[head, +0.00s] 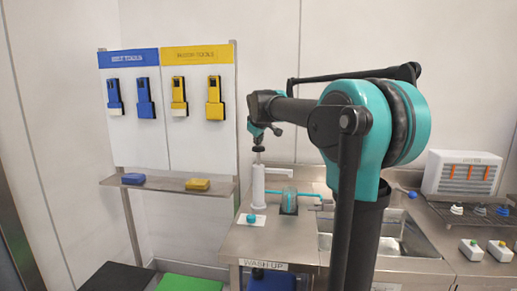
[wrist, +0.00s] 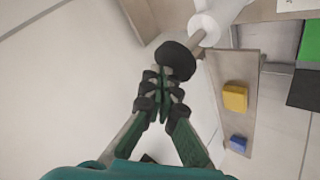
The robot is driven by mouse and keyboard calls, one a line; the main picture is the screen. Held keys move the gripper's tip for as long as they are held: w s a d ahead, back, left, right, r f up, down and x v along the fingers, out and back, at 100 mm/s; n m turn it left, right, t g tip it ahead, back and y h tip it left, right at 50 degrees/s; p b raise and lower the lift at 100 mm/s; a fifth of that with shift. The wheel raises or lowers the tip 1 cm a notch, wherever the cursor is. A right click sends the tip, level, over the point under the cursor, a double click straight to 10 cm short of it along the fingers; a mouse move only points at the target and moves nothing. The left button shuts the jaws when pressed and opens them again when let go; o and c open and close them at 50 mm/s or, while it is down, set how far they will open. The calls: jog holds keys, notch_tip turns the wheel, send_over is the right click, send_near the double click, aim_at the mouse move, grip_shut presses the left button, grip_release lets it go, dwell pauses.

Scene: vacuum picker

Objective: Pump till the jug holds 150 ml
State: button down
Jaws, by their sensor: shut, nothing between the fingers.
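A white upright pump (head: 258,188) stands on the steel counter, with a black knob (head: 258,149) on a thin rod at its top. The knob also shows large in the wrist view (wrist: 177,60), with the white pump body (wrist: 207,28) beyond it. My gripper (head: 259,143) is shut and empty, its fingertips close to the knob; I cannot tell if they touch it. In the wrist view my closed fingertips (wrist: 160,82) are beside the knob. A teal spout-like rod runs right from the pump to a small grey-and-teal vessel (head: 289,203), possibly the jug. Its level is not readable.
A teal button on a white base (head: 251,218) is in front of the pump. A sink (head: 400,240) lies right, partly behind my arm. A tool board (head: 165,105) and shelf (head: 165,186) with blue and yellow blocks stand left.

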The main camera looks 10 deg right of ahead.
aim_at(259, 148)
jog(key=shift+f, duration=1.95)
dwell(1.6)
jog(key=shift+r, duration=2.55)
jog(key=shift+r, duration=0.1)
jog(key=shift+r, duration=2.4)
jog(key=shift+r, duration=0.1)
